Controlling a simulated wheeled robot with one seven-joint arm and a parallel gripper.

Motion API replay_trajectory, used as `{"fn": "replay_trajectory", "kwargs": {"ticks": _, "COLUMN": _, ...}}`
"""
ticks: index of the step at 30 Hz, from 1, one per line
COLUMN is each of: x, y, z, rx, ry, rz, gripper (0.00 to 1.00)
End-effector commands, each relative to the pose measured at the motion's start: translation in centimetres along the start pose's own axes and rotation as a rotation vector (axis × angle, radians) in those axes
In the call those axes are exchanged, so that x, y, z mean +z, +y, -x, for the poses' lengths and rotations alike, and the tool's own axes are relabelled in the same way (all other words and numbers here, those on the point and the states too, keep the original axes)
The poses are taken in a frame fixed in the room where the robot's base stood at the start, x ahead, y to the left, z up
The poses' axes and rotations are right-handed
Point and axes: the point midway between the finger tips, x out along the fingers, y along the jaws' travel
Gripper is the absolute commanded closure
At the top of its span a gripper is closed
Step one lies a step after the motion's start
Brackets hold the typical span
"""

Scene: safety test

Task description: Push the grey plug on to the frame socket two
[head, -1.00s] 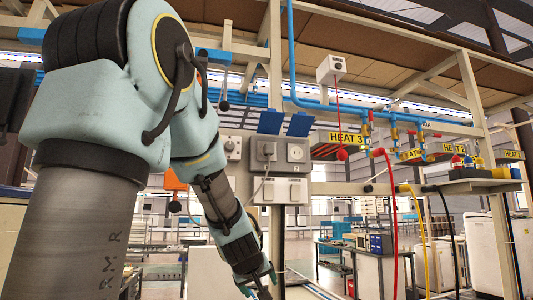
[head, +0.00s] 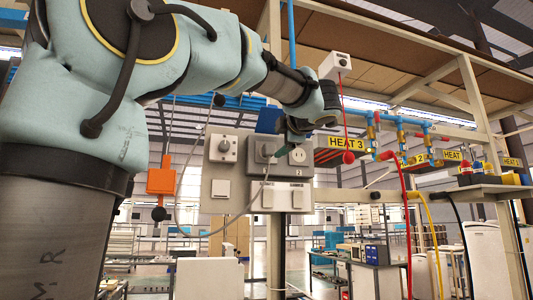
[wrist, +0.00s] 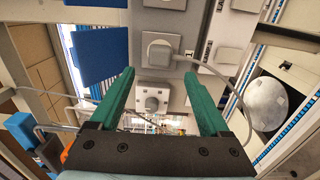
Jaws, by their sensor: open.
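The grey plug (wrist: 160,50) sits at a square grey socket plate on the panel in the wrist view, with its grey cable leading off to the right. In the head view the plug (head: 267,149) is partly behind my gripper. I cannot tell how far it is pushed in. My gripper (wrist: 159,74) is open and empty, its two green fingers pointing at the panel on either side of the plug's line, apart from it. In the head view my gripper (head: 287,147) is in front of the panel, beside the right socket (head: 298,156).
A grey rotary switch (head: 224,147) is left of the plug, with white switch plates (head: 297,197) below. The plug's cable (head: 258,200) hangs in a loop. An orange box (head: 161,181) hangs farther left.

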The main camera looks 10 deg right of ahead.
Motion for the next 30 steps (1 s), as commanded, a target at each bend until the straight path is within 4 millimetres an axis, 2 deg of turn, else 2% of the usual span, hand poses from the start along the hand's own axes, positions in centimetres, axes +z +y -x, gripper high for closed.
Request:
{"fn": "replay_trajectory", "kwargs": {"ticks": 11, "x": 0.0, "y": 0.0, "z": -0.7, "rx": 0.001, "ry": 0.001, "rz": -0.003, "gripper": 0.20}}
{"fn": "replay_trajectory", "kwargs": {"ticks": 24, "x": 0.0, "y": 0.2, "z": -6.4, "rx": 0.001, "ry": 0.001, "rz": -0.004, "gripper": 0.20}}
{"fn": "replay_trajectory", "kwargs": {"ticks": 30, "x": 0.0, "y": 0.1, "z": -8.3, "rx": 0.002, "ry": 0.000, "rz": -0.004, "gripper": 0.20}}
